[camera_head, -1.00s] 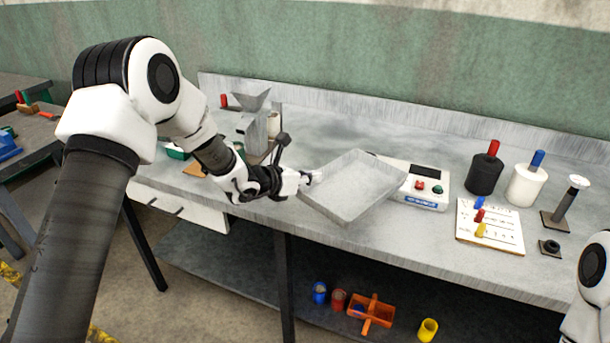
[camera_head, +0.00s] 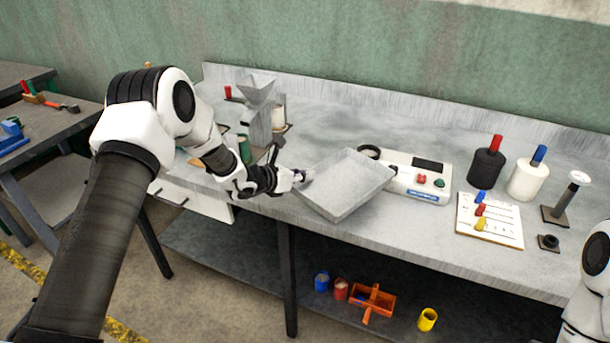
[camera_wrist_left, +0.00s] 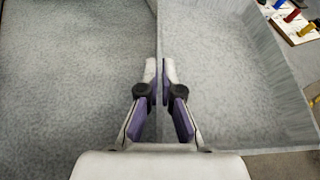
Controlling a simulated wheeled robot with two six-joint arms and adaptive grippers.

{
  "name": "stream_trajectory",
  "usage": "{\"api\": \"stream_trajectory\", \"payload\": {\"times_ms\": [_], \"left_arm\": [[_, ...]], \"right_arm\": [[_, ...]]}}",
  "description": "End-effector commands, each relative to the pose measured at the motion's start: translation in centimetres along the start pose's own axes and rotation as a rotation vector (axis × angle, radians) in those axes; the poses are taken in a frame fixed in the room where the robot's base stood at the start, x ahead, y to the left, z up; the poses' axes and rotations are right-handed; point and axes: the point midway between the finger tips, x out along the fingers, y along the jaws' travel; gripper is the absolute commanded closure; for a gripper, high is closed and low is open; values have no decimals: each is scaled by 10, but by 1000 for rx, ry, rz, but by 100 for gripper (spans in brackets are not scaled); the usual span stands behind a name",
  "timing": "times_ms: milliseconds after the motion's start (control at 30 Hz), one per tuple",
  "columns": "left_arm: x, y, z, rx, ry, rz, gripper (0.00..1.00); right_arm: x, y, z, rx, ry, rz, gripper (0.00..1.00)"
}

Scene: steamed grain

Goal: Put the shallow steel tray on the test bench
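The shallow steel tray (camera_head: 345,185) is a grey, open, square tray at the front middle of the test bench (camera_head: 400,238), its near corner reaching toward the front edge. My left gripper (camera_head: 303,176) is at the tray's left side. In the left wrist view the fingers (camera_wrist_left: 160,82) are closed on the tray's thin wall, with the tray's inside (camera_wrist_left: 215,80) to the right and the grey bench top to the left. I cannot tell whether the tray rests on the bench or hangs slightly above it. My right gripper is out of view; only a part of my right arm shows at the right edge.
A white device with buttons (camera_head: 418,180) stands just right of the tray. A black jar (camera_head: 486,168), a white jar (camera_head: 527,180) and a card with coloured pegs (camera_head: 489,222) are further right. A metal hopper (camera_head: 258,95) stands behind the gripper. Bench space behind the tray is clear.

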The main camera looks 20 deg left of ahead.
Motion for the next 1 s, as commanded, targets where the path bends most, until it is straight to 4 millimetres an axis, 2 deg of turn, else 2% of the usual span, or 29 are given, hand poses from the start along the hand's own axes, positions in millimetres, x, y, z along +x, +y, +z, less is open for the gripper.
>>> {"api": "stream_trajectory", "payload": {"times_ms": [467,533,567,867,1000], "left_arm": [[2,1,-5,0,-4,0,100],[2,1,-6,0,0,0,76],[2,1,-6,0,0,0,69],[2,1,-5,0,0,0,69],[-3,-1,6,0,0,0,69]], "right_arm": [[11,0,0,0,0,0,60],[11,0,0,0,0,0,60],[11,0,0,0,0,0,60],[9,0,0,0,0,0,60],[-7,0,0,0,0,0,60]]}}
